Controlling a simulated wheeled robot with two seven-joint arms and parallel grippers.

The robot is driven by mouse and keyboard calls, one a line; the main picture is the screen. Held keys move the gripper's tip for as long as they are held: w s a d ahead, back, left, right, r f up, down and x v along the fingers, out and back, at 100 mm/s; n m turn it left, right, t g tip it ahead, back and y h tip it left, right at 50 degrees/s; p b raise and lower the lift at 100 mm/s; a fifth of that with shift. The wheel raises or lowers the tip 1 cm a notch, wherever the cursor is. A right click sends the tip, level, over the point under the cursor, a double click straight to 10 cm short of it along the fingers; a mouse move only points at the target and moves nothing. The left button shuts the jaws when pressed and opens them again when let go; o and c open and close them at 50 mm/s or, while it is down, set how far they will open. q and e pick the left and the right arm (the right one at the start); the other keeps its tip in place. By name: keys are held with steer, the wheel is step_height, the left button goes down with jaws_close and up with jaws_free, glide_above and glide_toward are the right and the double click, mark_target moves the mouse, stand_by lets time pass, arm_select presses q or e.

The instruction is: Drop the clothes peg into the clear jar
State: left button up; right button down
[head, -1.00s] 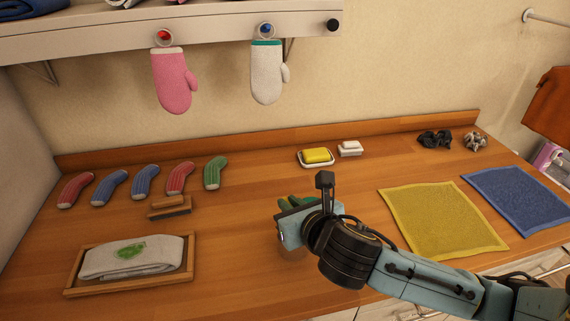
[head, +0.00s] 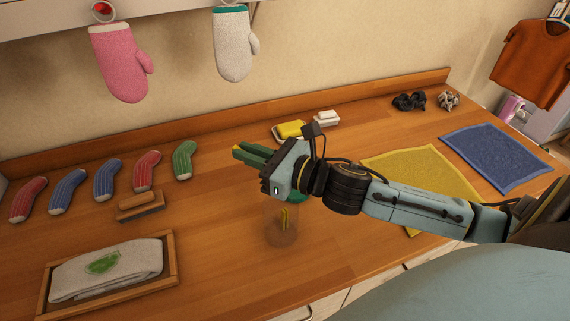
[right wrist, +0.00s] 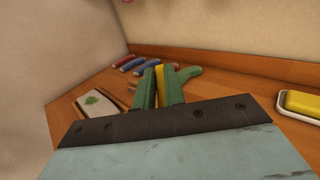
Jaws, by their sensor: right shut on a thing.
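My right gripper (head: 241,152) has green fingers and is above the counter, its arm coming in from the right. It is shut on a yellow clothes peg (head: 237,148). In the right wrist view the peg (right wrist: 160,84) shows as a yellow strip between the green fingers (right wrist: 159,90). The clear jar (head: 281,238) is faint and stands on the counter below my gripper's wrist. Something yellow and peg-like (head: 284,218) shows inside it. The jar's upper part is partly hidden by my gripper. My left gripper is not in view.
A green thing (head: 297,197) shows partly behind my arm, close to the jar. A brush (head: 139,205), several socks (head: 107,180) and a wooden tray (head: 172,270) lie to the left. Yellow soap (head: 290,129) is behind; yellow (head: 405,165) and blue (head: 495,157) cloths lie right.

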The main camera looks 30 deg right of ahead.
steer(key=shift+s+d+r+n+y, duration=0.2)
steer(key=shift+s+n+y, duration=0.45)
steer(key=shift+y, duration=0.55)
steer(key=s+d+r+n+g+y, duration=0.1)
steer(key=s+d+n+g+y, duration=0.1)
steer(key=s+n+g+y, duration=0.4)
step_height(320, 180, down, 7)
steer(key=m+t+y+b, duration=0.1)
steer(key=b, duration=0.4)
steer(key=shift+s+t+y+b, duration=0.3)
steer(key=shift+b, duration=0.1)
steer(key=c, duration=1.4)
jaws_free()
steer(key=shift+d+f, duration=0.1)
steer(key=shift+c, duration=0.2)
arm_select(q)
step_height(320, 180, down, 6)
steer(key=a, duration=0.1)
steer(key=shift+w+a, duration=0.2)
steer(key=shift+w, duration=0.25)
arm_select(e)
steer(key=shift+o, duration=0.3)
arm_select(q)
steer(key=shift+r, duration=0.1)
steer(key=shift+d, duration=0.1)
arm_select(e)
steer(key=shift+s+d+f, duration=0.1)
